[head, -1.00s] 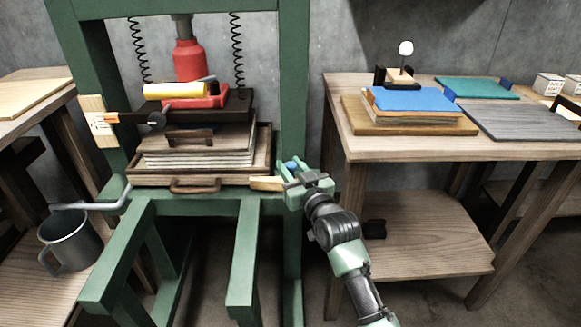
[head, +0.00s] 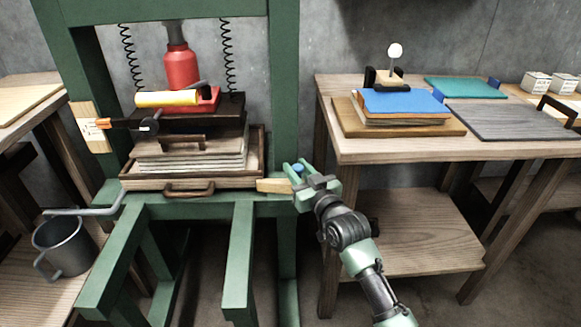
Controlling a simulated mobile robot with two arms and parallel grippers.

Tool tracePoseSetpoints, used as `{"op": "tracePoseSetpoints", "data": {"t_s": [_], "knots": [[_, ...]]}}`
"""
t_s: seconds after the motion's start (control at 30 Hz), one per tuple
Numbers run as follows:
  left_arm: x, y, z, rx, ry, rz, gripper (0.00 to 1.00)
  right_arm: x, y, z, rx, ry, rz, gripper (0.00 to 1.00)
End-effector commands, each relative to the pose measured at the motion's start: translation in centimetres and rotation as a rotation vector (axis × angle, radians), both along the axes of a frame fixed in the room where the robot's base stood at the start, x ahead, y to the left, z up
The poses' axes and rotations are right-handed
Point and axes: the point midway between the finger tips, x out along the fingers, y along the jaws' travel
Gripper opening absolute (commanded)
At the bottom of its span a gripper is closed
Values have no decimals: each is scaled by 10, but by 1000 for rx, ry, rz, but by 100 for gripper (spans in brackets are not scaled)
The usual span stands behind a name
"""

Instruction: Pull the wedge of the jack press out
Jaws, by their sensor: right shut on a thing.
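The wedge (head: 273,186) is a pale wooden piece at the right front corner of the wooden tray (head: 140,182) on the press bed. My right gripper (head: 300,182) is shut on the wedge's right end, at the press's right post. The wedge's left end is by the tray's corner; I cannot tell whether they touch. The gripped end is hidden by the fingers. My left gripper is not in view.
A stack of boards and sheets (head: 190,155) sits in the tray, with a yellow roll (head: 167,98) above. A grey mug (head: 62,247) is at lower left. At right, a wooden table (head: 400,150) holds a blue-topped stack (head: 402,100); its lower shelf looks mostly clear.

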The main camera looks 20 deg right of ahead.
Motion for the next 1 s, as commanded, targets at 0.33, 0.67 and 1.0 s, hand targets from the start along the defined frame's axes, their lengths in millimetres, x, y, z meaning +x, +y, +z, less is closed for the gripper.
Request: {"op": "tracePoseSetpoints", "data": {"t_s": [0.33,0.67,1.0], "knots": [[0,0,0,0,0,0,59,0,2,-1,2,1,2,51],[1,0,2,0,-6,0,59,-9,0,0,1,1,2,51],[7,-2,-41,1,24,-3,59,-64,-6,-1,1,4,2,51]]}}
